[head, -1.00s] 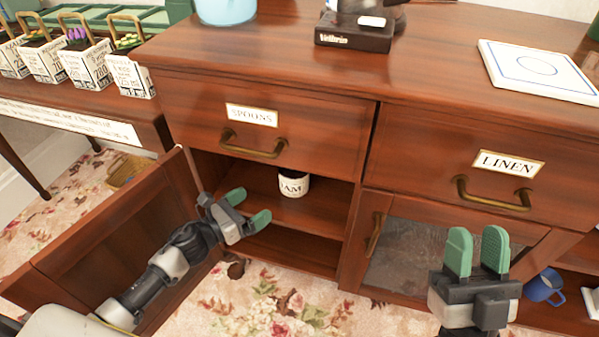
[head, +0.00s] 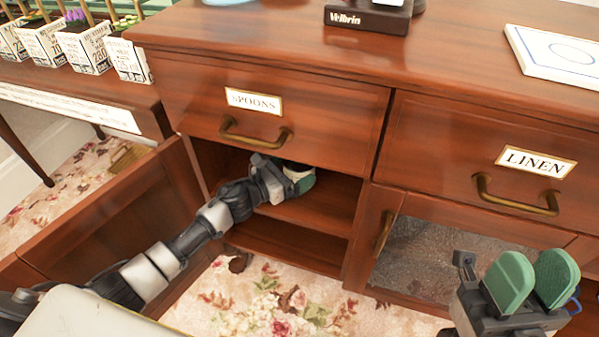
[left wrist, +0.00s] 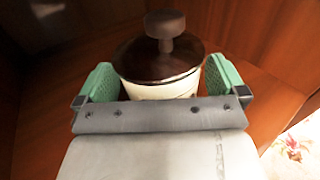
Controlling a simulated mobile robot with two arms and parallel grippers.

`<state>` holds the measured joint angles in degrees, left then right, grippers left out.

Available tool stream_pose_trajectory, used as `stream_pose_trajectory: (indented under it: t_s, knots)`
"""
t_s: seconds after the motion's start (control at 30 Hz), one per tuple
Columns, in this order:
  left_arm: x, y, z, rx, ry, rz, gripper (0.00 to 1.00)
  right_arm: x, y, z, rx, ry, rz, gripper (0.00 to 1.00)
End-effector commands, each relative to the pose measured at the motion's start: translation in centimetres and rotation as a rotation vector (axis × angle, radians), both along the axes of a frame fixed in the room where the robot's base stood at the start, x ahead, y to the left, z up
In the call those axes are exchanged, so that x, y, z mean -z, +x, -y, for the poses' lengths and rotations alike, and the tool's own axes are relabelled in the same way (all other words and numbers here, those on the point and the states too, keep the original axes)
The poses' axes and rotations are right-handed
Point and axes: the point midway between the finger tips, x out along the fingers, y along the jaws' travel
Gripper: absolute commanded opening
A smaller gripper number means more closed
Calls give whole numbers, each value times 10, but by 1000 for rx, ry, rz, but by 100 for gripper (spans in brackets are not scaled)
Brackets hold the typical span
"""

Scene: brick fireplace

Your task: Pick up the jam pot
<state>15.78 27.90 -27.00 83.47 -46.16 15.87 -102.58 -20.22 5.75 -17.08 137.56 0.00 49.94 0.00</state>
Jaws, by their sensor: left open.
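The jam pot (left wrist: 160,62) is cream with a dark brown lid and knob, standing on the upper shelf inside the open cupboard. In the head view only a small part of it (head: 297,167) shows behind my left gripper (head: 295,182). In the left wrist view my left gripper (left wrist: 160,85) is open, with one green finger on each side of the pot. I cannot tell whether the fingers touch it. My right gripper (head: 531,280) is open and empty in front of the glass-fronted door.
The open cupboard door (head: 115,215) stands to the left of my left arm. The spoons drawer (head: 260,115) is shut just above the opening. The linen drawer (head: 500,160) is shut on the right. A patterned carpet (head: 270,300) lies below.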

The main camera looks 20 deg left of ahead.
Motion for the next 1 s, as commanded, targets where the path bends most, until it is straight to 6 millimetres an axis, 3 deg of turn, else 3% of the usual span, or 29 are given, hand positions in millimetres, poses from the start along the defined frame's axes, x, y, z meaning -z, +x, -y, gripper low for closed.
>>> stream_pose_trajectory:
  t_s: [0.33, 0.7, 1.0]
  knots:
    - [0, 7, 5, 0, 1, -1, 98, 0, -4, 1, -2, 10, 30, 37]
    - [-2, 7, 5, 0, 0, 2, 44, 0, -4, 1, -2, 9, 29, 37]
    - [-3, 7, 5, 0, 0, 2, 44, -1, -3, 0, -2, 8, 25, 37]
